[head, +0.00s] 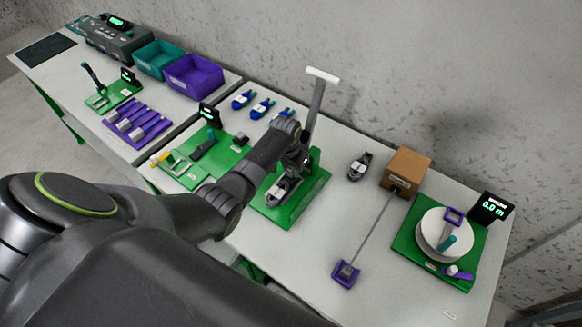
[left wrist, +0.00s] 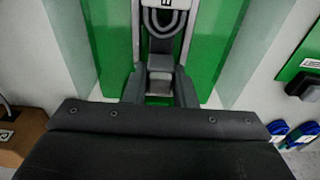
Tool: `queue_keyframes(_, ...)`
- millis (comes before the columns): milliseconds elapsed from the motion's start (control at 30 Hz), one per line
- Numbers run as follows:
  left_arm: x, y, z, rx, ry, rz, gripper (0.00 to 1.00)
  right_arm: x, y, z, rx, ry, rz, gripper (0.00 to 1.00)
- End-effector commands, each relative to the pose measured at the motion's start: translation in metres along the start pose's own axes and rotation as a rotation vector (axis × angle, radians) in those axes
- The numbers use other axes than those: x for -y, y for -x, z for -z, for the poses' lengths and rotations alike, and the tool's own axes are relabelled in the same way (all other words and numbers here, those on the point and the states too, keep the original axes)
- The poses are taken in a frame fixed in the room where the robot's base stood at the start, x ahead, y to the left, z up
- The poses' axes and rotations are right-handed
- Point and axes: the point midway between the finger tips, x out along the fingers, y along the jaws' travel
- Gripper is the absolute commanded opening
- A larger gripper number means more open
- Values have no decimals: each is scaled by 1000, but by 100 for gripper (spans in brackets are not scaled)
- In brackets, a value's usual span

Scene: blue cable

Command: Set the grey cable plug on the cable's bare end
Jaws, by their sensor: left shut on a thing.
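My left gripper (head: 292,163) reaches down over the green press stand in the middle of the table. In the left wrist view its dark fingers (left wrist: 160,92) are shut around a small grey piece (left wrist: 160,64), which may be the grey cable plug. A labelled coil of grey cable (left wrist: 162,20) lies just beyond the piece; in the head view the coil (head: 279,191) is on the green base (head: 300,205). The arm and stand hide the contact, and I cannot make out the bare end. My right gripper is not in view.
The press lever (head: 317,95) rises close to my arm. A brown box (head: 405,170), another coil (head: 358,165) and a spool stand (head: 445,235) are to the right. Blue cable coils (head: 262,108) lie behind.

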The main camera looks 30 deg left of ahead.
Motion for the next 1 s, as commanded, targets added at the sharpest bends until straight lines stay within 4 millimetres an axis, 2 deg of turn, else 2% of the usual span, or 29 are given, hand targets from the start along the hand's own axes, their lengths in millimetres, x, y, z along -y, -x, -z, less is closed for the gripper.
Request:
queue_keyframes(933, 0, -11, -1, -1, 0, 0, 3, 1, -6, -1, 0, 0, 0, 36)
queue_keyframes(967, 0, -11, -1, -1, 0, 0, 27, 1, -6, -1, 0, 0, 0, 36)
queue_keyframes(1000, 0, -11, -1, -1, 0, 0, 32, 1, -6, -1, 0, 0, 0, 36)
